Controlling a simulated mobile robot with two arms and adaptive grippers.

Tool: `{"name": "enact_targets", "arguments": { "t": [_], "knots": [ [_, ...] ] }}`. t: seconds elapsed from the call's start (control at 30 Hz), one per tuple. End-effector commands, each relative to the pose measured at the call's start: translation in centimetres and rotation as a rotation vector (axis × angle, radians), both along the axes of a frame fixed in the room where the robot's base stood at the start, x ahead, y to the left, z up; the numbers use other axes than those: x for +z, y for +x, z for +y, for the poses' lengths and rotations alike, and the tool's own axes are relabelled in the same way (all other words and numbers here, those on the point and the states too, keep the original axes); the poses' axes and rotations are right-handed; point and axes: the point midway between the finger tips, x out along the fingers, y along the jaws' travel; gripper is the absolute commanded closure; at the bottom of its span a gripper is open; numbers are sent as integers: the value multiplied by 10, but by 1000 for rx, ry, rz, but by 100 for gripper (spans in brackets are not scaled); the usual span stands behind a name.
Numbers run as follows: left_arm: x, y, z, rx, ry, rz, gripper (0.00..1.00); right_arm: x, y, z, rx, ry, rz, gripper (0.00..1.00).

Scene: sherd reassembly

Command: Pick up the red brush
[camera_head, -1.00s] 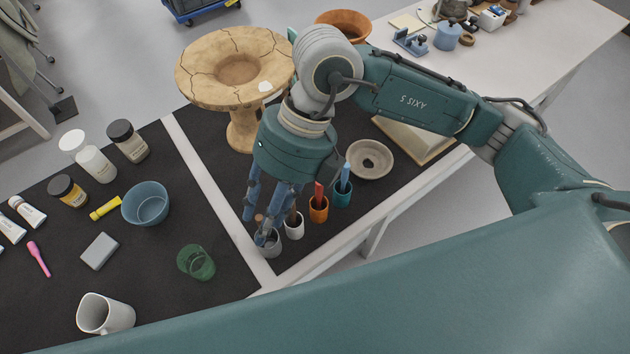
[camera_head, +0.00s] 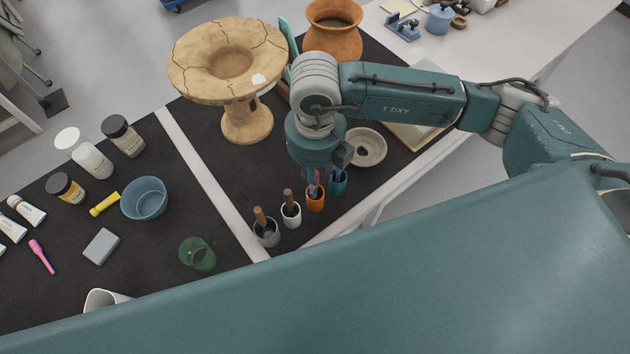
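The red brush (camera_head: 319,179) stands in the orange cup (camera_head: 316,203), and only a small strip of its red handle shows. My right gripper (camera_head: 313,178) points down right over the orange cup, with its blue fingers close around or beside the red handle. The hand hides most of the brush, and whether the fingers touch it is unclear. My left gripper is not in view.
A teal cup (camera_head: 338,183) stands just right of the orange one. A white cup (camera_head: 291,215) and a grey cup (camera_head: 267,237), each with a brown handle, stand to the left.

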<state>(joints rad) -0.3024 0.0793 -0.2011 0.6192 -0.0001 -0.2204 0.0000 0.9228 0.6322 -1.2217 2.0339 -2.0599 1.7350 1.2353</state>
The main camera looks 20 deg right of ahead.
Motion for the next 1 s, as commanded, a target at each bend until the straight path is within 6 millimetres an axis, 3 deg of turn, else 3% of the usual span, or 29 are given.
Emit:
{"name": "enact_targets", "arguments": {
  "t": [0.13, 0.37, 0.4, 0.57, 1.0],
  "knots": [
    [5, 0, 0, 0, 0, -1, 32, -15, -1, 1, 1, 2, 2, 65],
    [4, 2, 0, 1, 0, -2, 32, -17, 0, 1, 2, 3, -1, 65],
    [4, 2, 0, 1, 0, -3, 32, -17, 0, 1, 2, 3, -1, 67],
    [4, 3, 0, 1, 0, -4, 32, -17, 0, 1, 2, 3, -1, 99],
    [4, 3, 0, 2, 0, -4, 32, -14, 0, 1, 1, 4, -1, 100]
  ]
}}
